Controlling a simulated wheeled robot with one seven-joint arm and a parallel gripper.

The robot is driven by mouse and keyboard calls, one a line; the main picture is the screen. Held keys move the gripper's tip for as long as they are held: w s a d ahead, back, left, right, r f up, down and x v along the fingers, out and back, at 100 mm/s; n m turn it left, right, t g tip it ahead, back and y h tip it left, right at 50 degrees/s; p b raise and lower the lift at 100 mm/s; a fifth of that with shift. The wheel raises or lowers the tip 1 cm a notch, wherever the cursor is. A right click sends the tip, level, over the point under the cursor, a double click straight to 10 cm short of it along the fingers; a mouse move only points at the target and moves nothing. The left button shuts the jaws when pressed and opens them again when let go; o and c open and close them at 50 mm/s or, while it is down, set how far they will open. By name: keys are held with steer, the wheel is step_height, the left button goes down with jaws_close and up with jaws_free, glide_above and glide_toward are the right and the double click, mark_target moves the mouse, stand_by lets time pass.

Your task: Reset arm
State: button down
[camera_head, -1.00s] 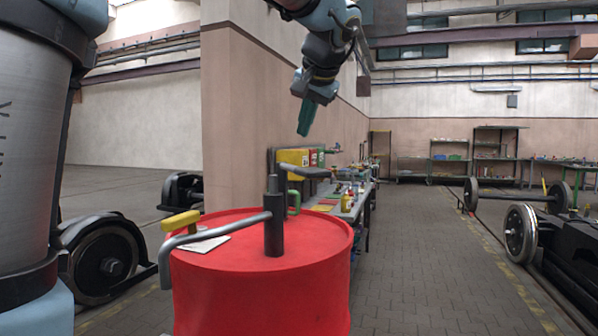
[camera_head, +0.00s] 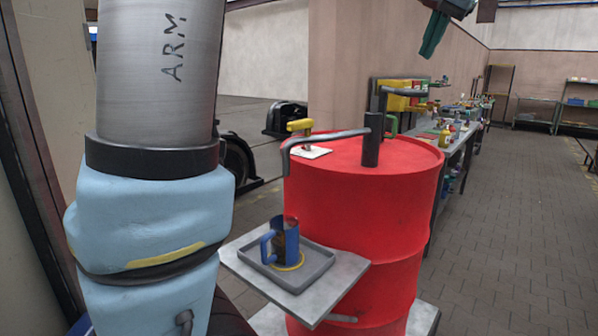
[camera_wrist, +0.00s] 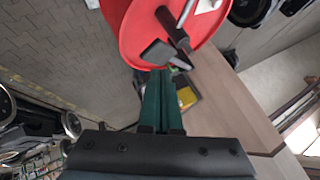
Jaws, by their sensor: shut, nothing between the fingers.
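My gripper (camera_head: 434,33) shows at the top of the head view, raised above and to the right of the red drum (camera_head: 330,215). Its green fingers are together and hold nothing. In the wrist view my gripper (camera_wrist: 160,88) points with its shut green fingers toward the drum top and the hand pump (camera_wrist: 172,30). It is apart from both in the head view. My arm's large links fill the left of the head view.
A grey tray (camera_head: 312,266) holding a blue mug (camera_head: 287,242) sits beside the drum. A workbench (camera_head: 455,145) runs along the wall. The floor at right is clear.

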steer(key=w+a+f+n+g+y, duration=0.1)
steer(key=a+f+g, duration=0.1)
steer(key=a+f, duration=0.65)
steer(key=a+f+n+g, duration=0.2)
steer(key=a+f, duration=0.4)
steer(key=f, duration=0.6)
steer(key=s+a+f+n+g, duration=0.1)
steer(key=s+a+f+n, duration=0.1)
steer(key=s+a+f, duration=0.4)
steer(key=s+a+f+n+g, duration=0.2)
steer(key=s+a+f, duration=0.4)
steer(key=a+f, duration=0.5)
steer(key=shift+s+n+h, duration=0.15)
steer(key=shift+n+h, duration=0.15)
steer(key=shift+n, duration=0.5)
steer(key=c, duration=1.5)
jaws_free()
steer(key=shift+f, duration=0.1)
